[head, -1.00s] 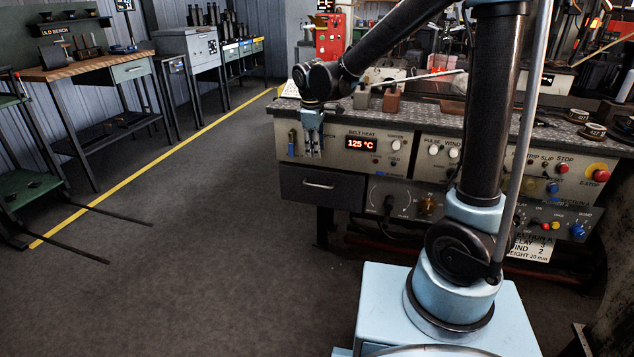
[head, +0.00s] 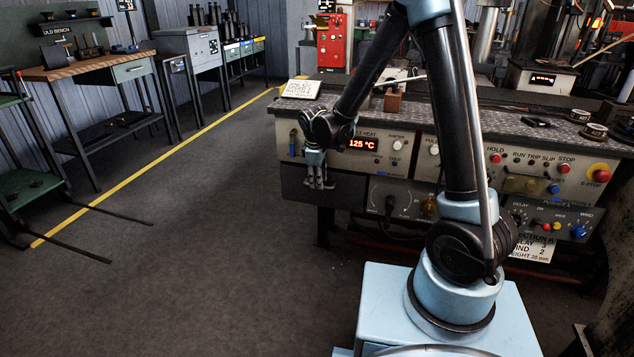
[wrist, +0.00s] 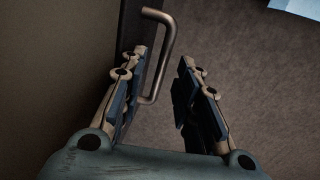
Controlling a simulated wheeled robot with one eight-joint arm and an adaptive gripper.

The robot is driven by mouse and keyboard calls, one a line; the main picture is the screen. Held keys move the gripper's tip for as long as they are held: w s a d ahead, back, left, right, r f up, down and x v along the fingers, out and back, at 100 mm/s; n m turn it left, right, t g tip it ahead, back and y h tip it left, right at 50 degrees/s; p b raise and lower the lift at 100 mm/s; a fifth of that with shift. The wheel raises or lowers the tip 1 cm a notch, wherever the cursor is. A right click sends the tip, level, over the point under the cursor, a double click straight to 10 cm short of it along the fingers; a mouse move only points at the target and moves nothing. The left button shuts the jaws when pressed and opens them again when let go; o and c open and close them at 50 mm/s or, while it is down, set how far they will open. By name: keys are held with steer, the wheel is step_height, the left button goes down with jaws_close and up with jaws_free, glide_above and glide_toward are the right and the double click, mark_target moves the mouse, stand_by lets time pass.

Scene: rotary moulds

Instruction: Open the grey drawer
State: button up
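The grey drawer (head: 350,192) is the dark front at the lower left of the console, and it looks shut. My gripper (head: 319,184) is in front of it and hides its handle in the head view. In the wrist view the bent metal handle (wrist: 168,55) stands out from the dark drawer front. My gripper (wrist: 163,58) is open there, with one finger on each side of the handle bar. The bar is nearer the left finger; whether they touch I cannot tell.
The console (head: 408,165) carries a red 125 °C display, knobs and buttons just above and beside the drawer. The floor (head: 200,260) in front and to the left is clear.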

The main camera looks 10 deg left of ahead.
steer(key=shift+w+f, duration=0.1)
steer(key=shift+f, duration=0.5)
jaws_close()
steer(key=shift+w+a, duration=0.15)
steer(key=shift+s, duration=0.6)
steer(key=s, duration=1.9)
steer(key=shift+s+a, duration=0.2)
steer(key=shift+a, duration=0.2)
